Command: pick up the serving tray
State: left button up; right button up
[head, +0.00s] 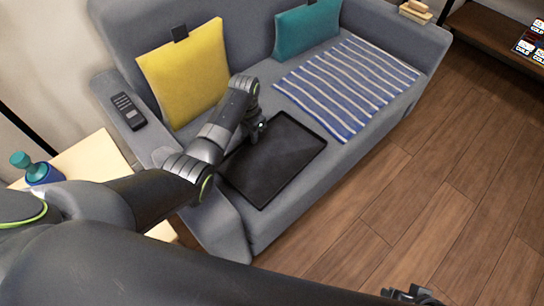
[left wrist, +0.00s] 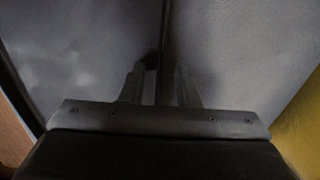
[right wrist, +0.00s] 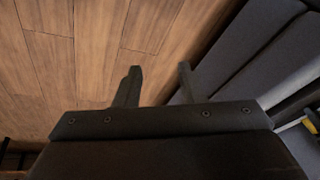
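The serving tray (head: 282,160) is a flat black rectangle with a low rim, lying on the grey sofa's seat at its near-left end. My left gripper (head: 261,129) is over the tray's far-left edge in the head view. In the left wrist view, its two fingers (left wrist: 163,84) are apart, with a dark line running between them that looks like the tray's rim; contact cannot be told. My right gripper (head: 412,295) is at the bottom edge of the head view, away from the tray. In the right wrist view, its fingers (right wrist: 160,68) are apart and empty.
A yellow cushion (head: 186,72) leans on the backrest close to my left gripper. A striped blanket (head: 348,85) lies beyond the tray. A remote (head: 128,110) rests on the sofa's armrest. A side table holds a blue-green bottle (head: 40,172). Wood floor (head: 430,190) is clear.

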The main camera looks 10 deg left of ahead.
pick_arm(q)
grip_shut()
